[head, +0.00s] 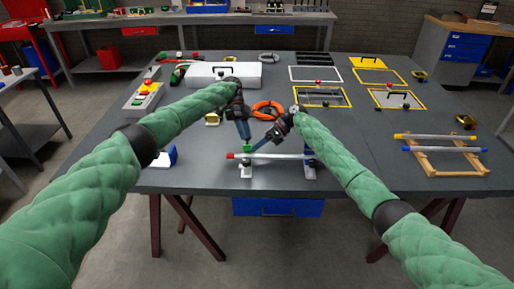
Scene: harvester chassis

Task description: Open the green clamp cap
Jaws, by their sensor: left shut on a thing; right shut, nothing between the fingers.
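A bar (280,156) with a red left end lies across two stands near the table's front edge. The green clamp cap (247,149) is at the top of the left stand (246,171), over the bar. My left gripper (246,138) points down from above and is shut, with its fingertips at the green cap. My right gripper (254,151) reaches in from the right, shut and empty, its tips close to the cap and bar. The fingertips are small here, so exact contact and the cap's tilt are hard to tell. The right stand (310,172) has blue on it.
An orange ring (268,107) lies behind the grippers. A blue-and-white block (166,157) is at the front left. A wooden rack (440,155) with yellow and blue bars stands at the right. A white case (222,75) and several yellow frames are farther back.

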